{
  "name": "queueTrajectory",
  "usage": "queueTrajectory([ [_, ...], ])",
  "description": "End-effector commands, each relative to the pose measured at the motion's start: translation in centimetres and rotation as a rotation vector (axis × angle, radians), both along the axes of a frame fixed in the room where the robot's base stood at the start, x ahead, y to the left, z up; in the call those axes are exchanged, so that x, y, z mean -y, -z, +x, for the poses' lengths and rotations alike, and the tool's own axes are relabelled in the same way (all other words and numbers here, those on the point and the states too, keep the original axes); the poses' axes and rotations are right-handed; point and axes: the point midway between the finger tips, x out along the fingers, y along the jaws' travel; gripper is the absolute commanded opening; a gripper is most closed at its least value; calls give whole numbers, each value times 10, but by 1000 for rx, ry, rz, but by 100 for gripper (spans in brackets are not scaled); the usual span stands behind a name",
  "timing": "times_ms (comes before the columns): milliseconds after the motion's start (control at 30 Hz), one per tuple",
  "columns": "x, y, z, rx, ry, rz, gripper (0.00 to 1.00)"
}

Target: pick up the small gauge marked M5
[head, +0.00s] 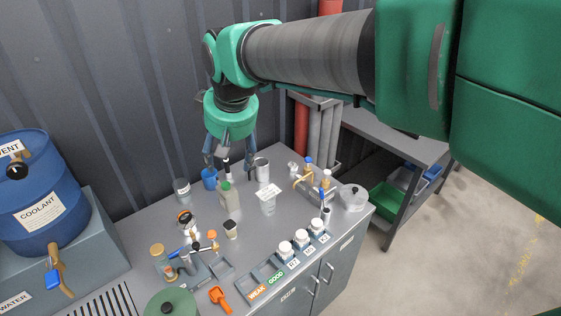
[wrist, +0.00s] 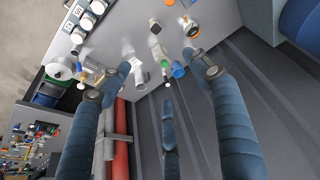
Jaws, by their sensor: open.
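Several small white round-topped gauges stand in a row in the labelled rack at the bench's front right: a left one (head: 285,248), a middle one (head: 301,238) and a right one (head: 317,226). The row also shows at the upper left of the wrist view, with one gauge (wrist: 78,36) nearest the bench middle. My gripper (head: 230,168) is open and empty, pointing down over the back of the bench, behind and left of the gauges. Its spread fingers (wrist: 165,80) fill the wrist view.
Below my gripper stand a grey-green bottle (head: 229,197), a blue cup (head: 209,179) and a metal can (head: 262,170). A clear beaker (head: 267,204), a brass-fitted device (head: 308,177) and a white kettle-like pot (head: 353,197) stand nearby.

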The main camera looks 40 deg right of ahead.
Motion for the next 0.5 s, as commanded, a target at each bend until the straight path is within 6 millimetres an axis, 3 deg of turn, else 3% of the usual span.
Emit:
queueTrajectory([
  [500,82,5,111,-87,4,-18,63],
])
